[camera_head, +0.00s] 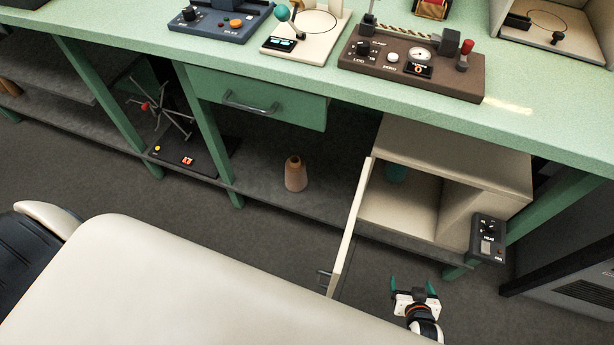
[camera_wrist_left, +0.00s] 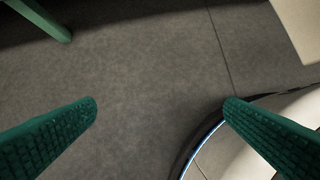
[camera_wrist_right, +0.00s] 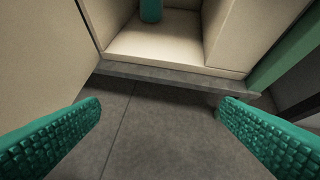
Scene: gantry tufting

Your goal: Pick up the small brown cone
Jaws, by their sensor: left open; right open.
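The small brown cone (camera_head: 295,175) stands upright on the dark lower shelf under the green bench, near the middle of the head view. It has a darker tan top and a pinkish-brown body. My right gripper (camera_head: 414,287) is open and empty, in front of the open beige cabinet and well to the right of the cone. Its green fingers (camera_wrist_right: 160,115) frame bare floor and the cabinet's front edge in the right wrist view. My left gripper (camera_wrist_left: 160,105) is open and empty above the floor; it is hidden in the head view. Neither wrist view shows the cone.
The beige cabinet's open door (camera_head: 350,228) sticks out between my right gripper and the cone. A teal object (camera_head: 396,172) stands inside the cabinet (camera_head: 455,160). A closed green drawer (camera_head: 255,97) hangs above the shelf. A black device with rods (camera_head: 185,160) sits left of a green leg.

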